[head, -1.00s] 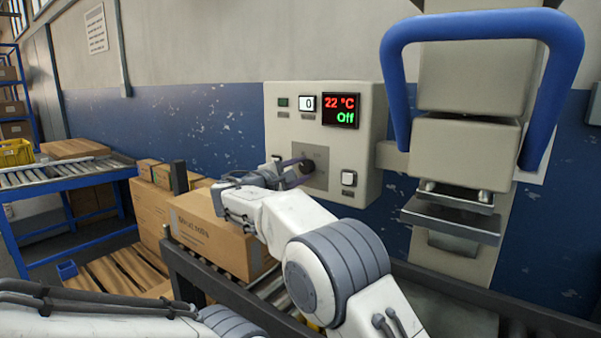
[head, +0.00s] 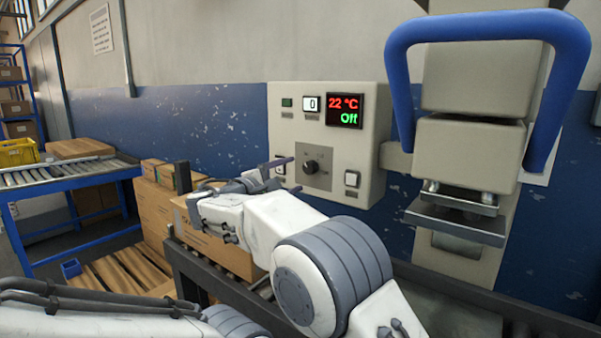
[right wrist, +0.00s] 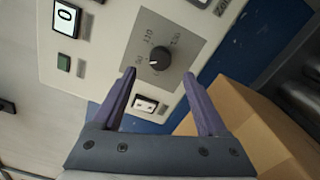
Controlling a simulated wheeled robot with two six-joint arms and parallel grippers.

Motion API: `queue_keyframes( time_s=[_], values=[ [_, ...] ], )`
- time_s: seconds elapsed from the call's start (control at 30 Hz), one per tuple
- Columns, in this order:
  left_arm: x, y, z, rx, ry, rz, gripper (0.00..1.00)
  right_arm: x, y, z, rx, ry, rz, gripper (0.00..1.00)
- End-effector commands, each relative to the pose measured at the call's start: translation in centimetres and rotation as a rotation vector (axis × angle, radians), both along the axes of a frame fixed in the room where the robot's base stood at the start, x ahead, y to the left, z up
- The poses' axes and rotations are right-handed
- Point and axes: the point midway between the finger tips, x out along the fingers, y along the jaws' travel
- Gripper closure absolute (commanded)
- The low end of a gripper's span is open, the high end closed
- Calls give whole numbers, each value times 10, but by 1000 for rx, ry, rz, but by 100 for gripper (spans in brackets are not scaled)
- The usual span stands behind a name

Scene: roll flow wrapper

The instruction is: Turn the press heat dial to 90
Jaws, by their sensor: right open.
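The black heat dial (head: 311,167) sits on a grey plate on the beige control panel (head: 376,130), in plain view. In the right wrist view the dial (right wrist: 160,57) lies beyond and between my fingertips, with a scale around it; 110 is readable, other marks are blurred. The panel display (head: 345,111) reads 22 °C in red and Off in green. My right gripper (head: 279,170) is open and empty, just left of the dial and apart from it. It also shows in the right wrist view (right wrist: 159,75). My left gripper is out of view.
The press with its blue handle (head: 399,100) stands right of the panel. A counter window (head: 311,104) reads 0. A white button (head: 352,179) sits right of the dial. Cardboard boxes (head: 157,220) stand below left, beside a dark conveyor rail.

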Motion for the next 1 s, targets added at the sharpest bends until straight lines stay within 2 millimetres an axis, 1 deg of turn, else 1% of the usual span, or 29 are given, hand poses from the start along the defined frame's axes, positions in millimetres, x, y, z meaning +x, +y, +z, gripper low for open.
queue_keyframes(
  time_s=[0.03,0.1,0.3,0.63,0.73,0.77,0.87,0.97,1.0],
  values=[
    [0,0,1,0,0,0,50,-9,7,1,-1,1,3,24],
    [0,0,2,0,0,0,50,-18,14,0,-1,2,2,24],
    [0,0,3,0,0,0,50,-35,26,0,0,0,1,24],
    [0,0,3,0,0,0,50,-38,27,0,0,0,-1,24],
    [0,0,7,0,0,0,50,-39,25,3,8,11,-1,24],
    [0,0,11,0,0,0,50,-40,23,5,16,23,-2,24],
    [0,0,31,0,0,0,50,-49,11,12,69,99,-5,24],
    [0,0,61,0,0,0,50,-71,-8,16,164,226,-15,24],
    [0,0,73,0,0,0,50,-83,-17,16,211,284,-21,24]
  ],
)
